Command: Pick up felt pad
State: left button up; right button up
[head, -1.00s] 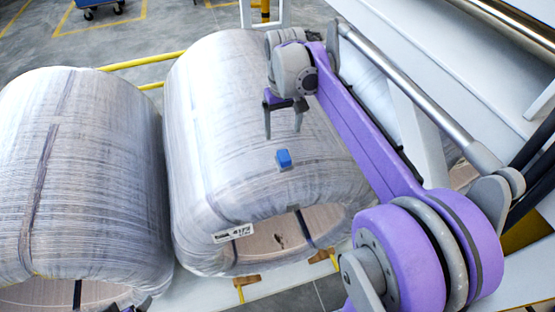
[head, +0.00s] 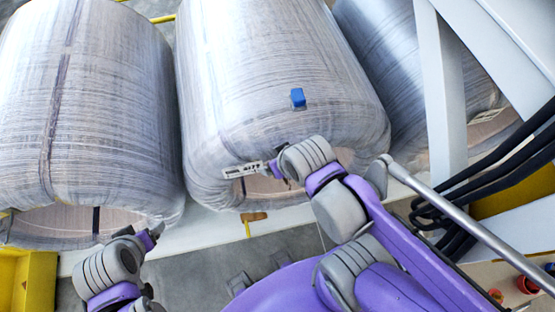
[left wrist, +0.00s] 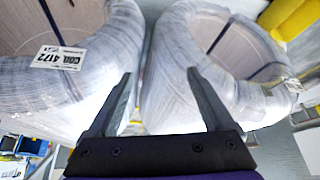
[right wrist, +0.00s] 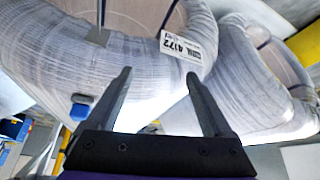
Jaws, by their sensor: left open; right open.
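A small blue block (head: 297,97) lies on the outer surface of the middle wrapped coil (head: 260,60).
Another wrapped coil (head: 90,100) stands at left and a third (head: 390,70) at right. A white frame post (head: 440,90) and black hoses (head: 480,170) stand at right. A yellow box (head: 28,280) is at lower left. Grey floor shows below the middle coil.

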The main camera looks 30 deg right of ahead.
aim_at(297, 98)
jog(key=z, duration=0.65)
